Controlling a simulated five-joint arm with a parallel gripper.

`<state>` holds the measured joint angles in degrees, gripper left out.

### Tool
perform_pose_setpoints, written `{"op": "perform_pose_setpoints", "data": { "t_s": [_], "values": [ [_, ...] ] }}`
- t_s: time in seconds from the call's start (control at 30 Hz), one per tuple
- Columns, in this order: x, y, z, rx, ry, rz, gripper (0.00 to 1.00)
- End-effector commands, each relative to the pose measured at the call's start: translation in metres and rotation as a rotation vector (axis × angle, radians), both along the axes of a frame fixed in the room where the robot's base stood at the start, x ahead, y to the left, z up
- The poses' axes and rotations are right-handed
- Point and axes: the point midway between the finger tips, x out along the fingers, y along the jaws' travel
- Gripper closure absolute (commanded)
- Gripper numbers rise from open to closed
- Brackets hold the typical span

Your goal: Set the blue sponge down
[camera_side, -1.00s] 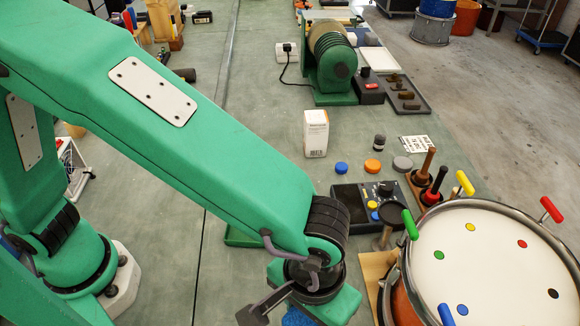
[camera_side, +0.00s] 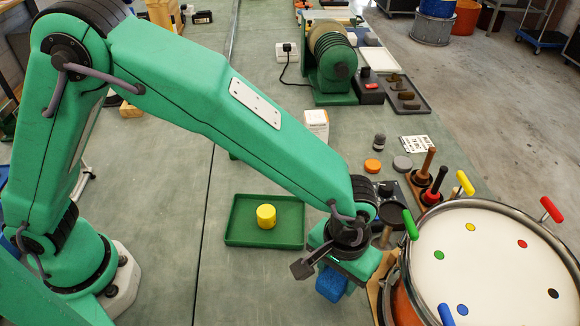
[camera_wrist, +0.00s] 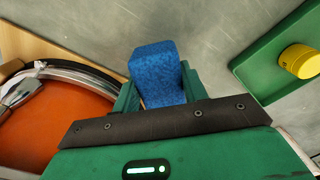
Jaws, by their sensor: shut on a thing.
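The blue sponge (camera_side: 331,284) is a small blue block held under my gripper (camera_side: 340,268), just left of the drum in the side view. In the wrist view the sponge (camera_wrist: 157,74) sits between the two green fingers of my gripper (camera_wrist: 158,88), which is shut on it. The bench lies below it; I cannot tell exactly how high it hangs.
A green tray (camera_side: 236,237) with a yellow cylinder (camera_side: 266,216) stands left of my gripper; the tray (camera_wrist: 262,82) also shows in the wrist view. A drum (camera_side: 490,255) with coloured pegs stands close on the right. Bare bench (camera_side: 255,290) lies in front of the tray.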

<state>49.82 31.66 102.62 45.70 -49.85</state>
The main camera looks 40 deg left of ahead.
Motion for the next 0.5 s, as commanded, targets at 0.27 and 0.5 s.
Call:
{"op": "perform_pose_setpoints", "data": {
  "t_s": [0.27,0.5],
  "values": [
    [-0.001,0.000,-0.020,0.002,0.002,0.000,0.78],
    [-0.001,0.000,-0.040,0.001,0.001,0.000,0.78]
  ]
}}
